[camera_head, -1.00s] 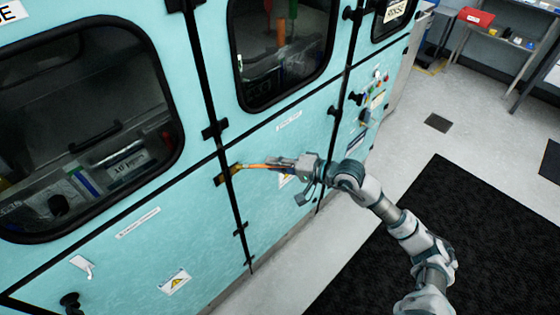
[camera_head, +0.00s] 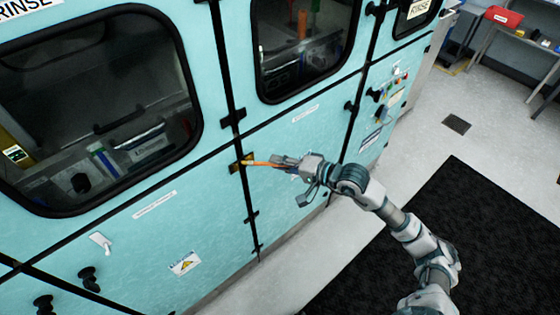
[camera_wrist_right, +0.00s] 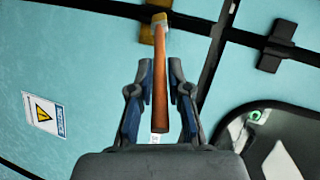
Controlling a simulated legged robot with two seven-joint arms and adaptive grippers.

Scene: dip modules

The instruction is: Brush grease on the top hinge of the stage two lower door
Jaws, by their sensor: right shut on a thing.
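My right gripper (camera_head: 280,162) is shut on a brush with an orange-brown handle (camera_head: 262,164). In the right wrist view, the handle (camera_wrist_right: 160,80) runs between the fingers (camera_wrist_right: 160,68), its tip pointing away from me. The brush tip is at a yellowish-stained hinge (camera_head: 240,163), the upper one on the seam between two lower teal doors. The tip overlaps this hinge (camera_wrist_right: 147,30) in the right wrist view; I cannot tell how firmly they touch. The lower door right of the seam (camera_head: 290,215) is closed. My left gripper is out of view.
Another black hinge (camera_head: 232,118) sits above on the same seam, and smaller ones are below. Windowed upper doors (camera_head: 95,105) and black knobs (camera_head: 88,278) are on the cabinet front. A black mat (camera_head: 430,230) lies on the floor. A shelf with a red box (camera_head: 503,16) stands far right.

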